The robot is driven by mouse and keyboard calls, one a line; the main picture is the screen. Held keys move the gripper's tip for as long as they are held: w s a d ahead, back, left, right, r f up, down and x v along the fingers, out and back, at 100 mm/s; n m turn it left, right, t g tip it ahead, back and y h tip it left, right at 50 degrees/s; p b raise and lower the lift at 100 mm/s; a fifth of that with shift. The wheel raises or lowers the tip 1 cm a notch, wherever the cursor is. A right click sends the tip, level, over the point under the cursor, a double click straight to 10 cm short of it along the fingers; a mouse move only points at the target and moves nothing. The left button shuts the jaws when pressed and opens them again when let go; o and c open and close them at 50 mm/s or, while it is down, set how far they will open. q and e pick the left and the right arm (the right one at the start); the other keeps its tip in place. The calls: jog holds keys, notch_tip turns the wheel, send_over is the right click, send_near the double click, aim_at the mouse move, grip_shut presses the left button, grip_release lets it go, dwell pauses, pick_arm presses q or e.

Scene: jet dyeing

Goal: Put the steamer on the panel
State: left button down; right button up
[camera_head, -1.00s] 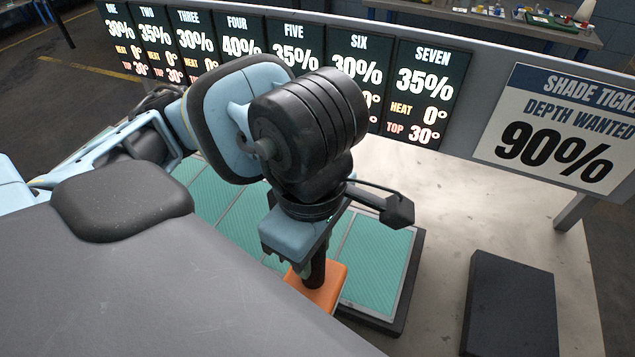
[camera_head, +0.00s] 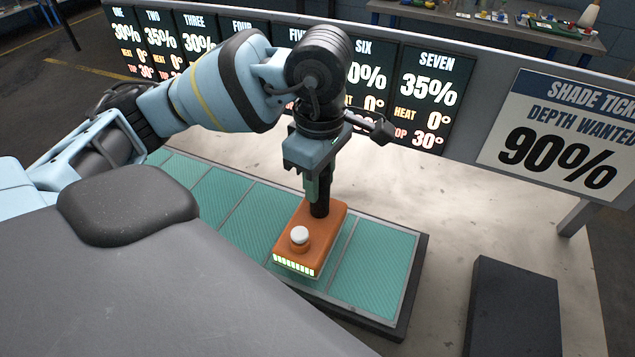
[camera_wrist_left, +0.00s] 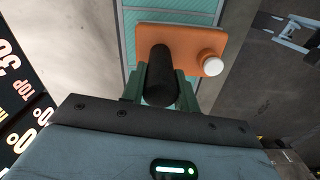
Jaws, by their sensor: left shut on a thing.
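The steamer (camera_head: 318,232) is an orange block with a black upright handle, a white knob and a lit strip along its front edge. My left gripper (camera_head: 318,188) is shut on the black handle, which also shows between the fingers in the left wrist view (camera_wrist_left: 160,80). The steamer is over the green panel (camera_head: 375,265), which is split into several sections by thin lines. I cannot tell whether its underside touches the panel. The panel also shows behind the steamer in the left wrist view (camera_wrist_left: 185,16). My right gripper is not in view.
A row of dark display boards (camera_head: 433,95), numbered up to seven, stands behind the panel. A shade ticket sign (camera_head: 560,130) reads 90%. A dark block (camera_head: 512,308) sits at the right on the pale table (camera_head: 480,210). The table between panel and block is bare.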

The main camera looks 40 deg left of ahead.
pick_arm(q)
jog(key=shift+w+a, duration=0.25)
jog(key=shift+w, duration=0.25)
jog(key=shift+w+a, duration=0.3)
jog(key=shift+w, duration=0.05)
jog(key=shift+f, duration=1.9)
jog(key=c, duration=1.1)
grip_release()
jog(key=shift+f, duration=0.1)
jog(key=shift+o, duration=0.2)
notch_tip(320, 180, up, 12)
jog(key=p, duration=0.1)
jog(key=shift+r, duration=0.2)
